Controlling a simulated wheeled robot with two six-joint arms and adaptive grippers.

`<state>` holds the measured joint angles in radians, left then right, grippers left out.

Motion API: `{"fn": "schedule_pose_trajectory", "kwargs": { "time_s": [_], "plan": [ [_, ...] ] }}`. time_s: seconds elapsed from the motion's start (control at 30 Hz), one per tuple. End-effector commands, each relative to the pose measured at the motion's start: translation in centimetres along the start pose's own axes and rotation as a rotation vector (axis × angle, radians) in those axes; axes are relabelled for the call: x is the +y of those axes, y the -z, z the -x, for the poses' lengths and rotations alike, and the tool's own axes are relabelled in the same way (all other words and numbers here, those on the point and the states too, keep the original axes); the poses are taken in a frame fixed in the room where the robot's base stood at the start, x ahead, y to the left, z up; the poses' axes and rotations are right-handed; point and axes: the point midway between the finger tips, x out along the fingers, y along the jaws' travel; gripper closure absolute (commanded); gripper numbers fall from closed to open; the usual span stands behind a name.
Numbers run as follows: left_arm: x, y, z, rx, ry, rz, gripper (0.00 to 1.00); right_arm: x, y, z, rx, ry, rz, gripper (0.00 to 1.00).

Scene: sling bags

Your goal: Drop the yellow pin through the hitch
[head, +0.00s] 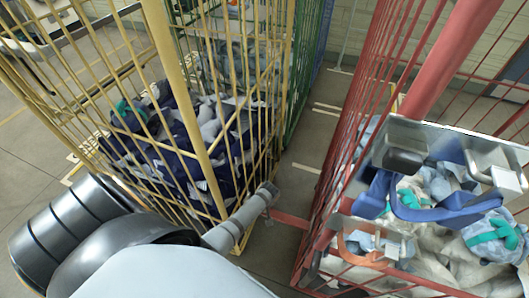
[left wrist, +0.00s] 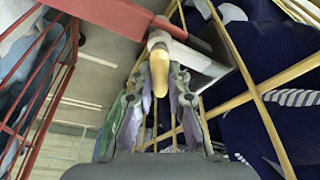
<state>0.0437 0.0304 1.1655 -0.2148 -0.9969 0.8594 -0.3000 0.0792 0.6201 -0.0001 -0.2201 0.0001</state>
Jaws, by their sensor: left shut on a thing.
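The yellow pin (left wrist: 159,72) stands between the fingers of my left gripper (left wrist: 157,84) in the left wrist view, and the gripper is shut on it. In the head view the red bar (head: 290,218) shows low between the two cages. My left gripper and the pin are hidden there behind my arm.
A yellow cage (head: 205,175) with dark blue and grey cloth stands at left. A green cage (head: 300,70) stands behind.

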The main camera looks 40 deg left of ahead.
Motion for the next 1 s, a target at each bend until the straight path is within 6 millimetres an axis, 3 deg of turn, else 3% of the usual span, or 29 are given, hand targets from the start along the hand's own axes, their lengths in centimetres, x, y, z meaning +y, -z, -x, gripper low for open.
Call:
{"fn": "schedule_pose_trajectory", "kwargs": {
  "time_s": [0.3, 0.33, 0.5, 0.83, 1.0],
  "plan": [
    [0.0, -0.2, -0.8, 0.0, -0.001, 0.0, 1.0, -0.1, -0.1, -0.7, 0.0, 0.0, 0.0, 0.47],
    [0.0, -0.2, -0.7, 0.001, -0.001, 0.0, 0.81, -0.1, -0.1, -0.6, 0.0, 0.0, 0.0, 0.47],
    [0.0, -0.2, -0.7, 0.0, 0.0, 0.0, 0.58, -0.1, -0.1, -0.6, 0.0, 0.0, 0.0, 0.47],
    [0.0, -0.2, -0.5, 0.0, 0.0, 0.0, 0.58, 0.2, -0.1, -0.6, 0.0, -0.003, 0.001, 0.47],
    [0.1, -0.3, 1.6, 0.001, -0.002, 0.0, 0.58, 0.1, -0.1, -0.6, 0.0, -0.002, 0.001, 0.47]
  ]
}}
